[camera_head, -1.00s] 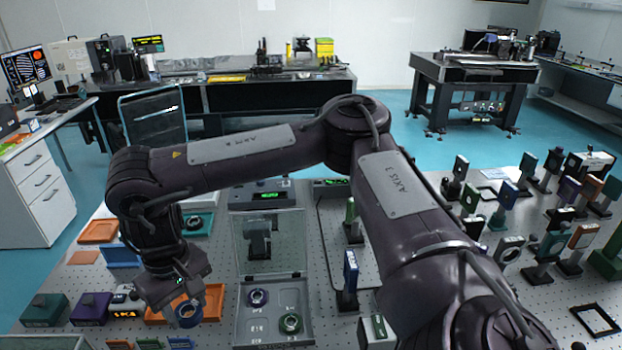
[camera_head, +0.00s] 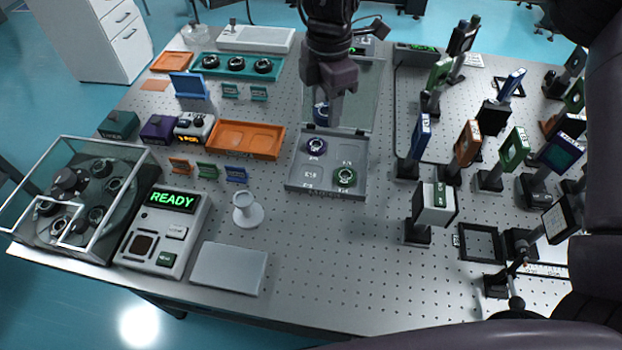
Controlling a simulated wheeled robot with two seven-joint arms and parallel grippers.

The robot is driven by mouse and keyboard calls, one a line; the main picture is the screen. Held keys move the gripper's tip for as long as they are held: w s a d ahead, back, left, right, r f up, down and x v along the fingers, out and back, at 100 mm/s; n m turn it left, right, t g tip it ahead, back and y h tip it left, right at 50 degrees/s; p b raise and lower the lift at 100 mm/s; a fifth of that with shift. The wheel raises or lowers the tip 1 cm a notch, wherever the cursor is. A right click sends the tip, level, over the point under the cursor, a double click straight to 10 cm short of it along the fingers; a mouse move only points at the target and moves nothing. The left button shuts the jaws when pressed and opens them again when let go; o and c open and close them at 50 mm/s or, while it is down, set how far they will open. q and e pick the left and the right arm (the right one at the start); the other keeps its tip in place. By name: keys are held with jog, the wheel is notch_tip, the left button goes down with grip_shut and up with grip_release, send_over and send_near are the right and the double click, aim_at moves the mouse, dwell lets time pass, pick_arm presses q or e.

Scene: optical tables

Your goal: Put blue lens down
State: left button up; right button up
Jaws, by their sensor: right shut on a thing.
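My right gripper (camera_head: 325,97) comes down from the top middle and is shut on the blue lens (camera_head: 320,112), a dark blue ring partly hidden by the fingers. The lens appears in front of the clear raised lid of the grey case (camera_head: 296,181), by its back edge; I cannot tell its exact height. In the case sit a purple-ringed lens (camera_head: 314,147) at the back left and a green-ringed lens (camera_head: 345,177) at the front right. The case's back right and front left places look empty. My left gripper is not in view.
An empty orange tray (camera_head: 277,146) lies left of the case. A teal holder (camera_head: 210,73) with dark lenses stands behind it. Several upright optics on posts, such as a blue one (camera_head: 421,137), crowd the right. The table front of the case is clear.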

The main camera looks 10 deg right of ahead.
jog(key=w+a+n+b, duration=0.2)
jog(key=n, duration=0.7)
send_over(310, 175)
notch_tip(310, 175, down, 14)
jog(key=shift+d+b, duration=0.1)
jog(key=shift+b, duration=0.25)
notch_tip(310, 175, down, 5)
jog(key=shift+p, duration=0.3)
jog(key=o, duration=0.6)
jog(key=shift+f, duration=0.15)
jog(key=o, duration=0.4)
jog(key=shift+o, duration=0.2)
